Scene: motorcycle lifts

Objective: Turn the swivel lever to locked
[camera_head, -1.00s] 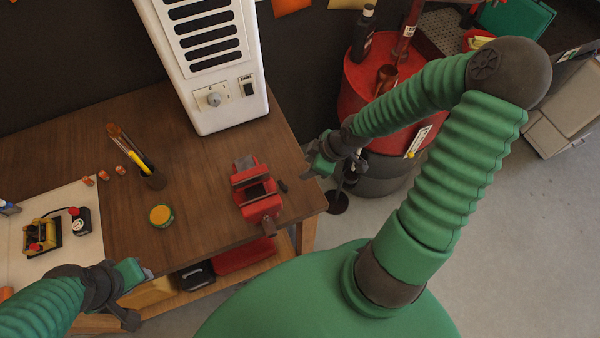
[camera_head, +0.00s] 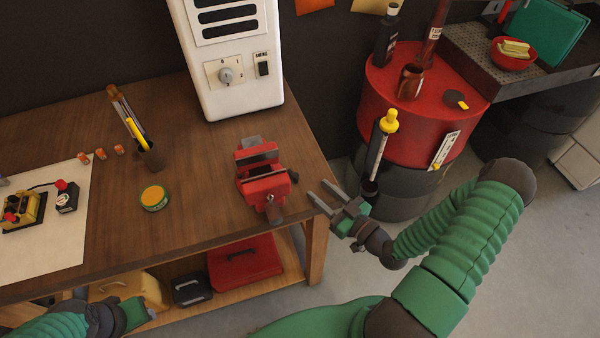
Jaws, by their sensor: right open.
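A red bench vise (camera_head: 262,176) sits near the right front corner of the wooden workbench. A small dark lever (camera_head: 293,176) shows at the right side of the vise; I take it for the swivel lever, but its setting is too small to read. My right gripper (camera_head: 318,190) is open and empty, just right of the bench corner. Its two fingers point left toward the vise and stay apart from it. My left gripper (camera_head: 148,313) is low at the left, in front of the bench, away from the vise; its fingers are not clear.
The workbench (camera_head: 205,195) carries a white machine (camera_head: 234,100), a pen holder (camera_head: 152,157), a green-yellow tin (camera_head: 154,198) and a yellow device (camera_head: 22,210). A red drum (camera_head: 440,125) stands behind my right arm.

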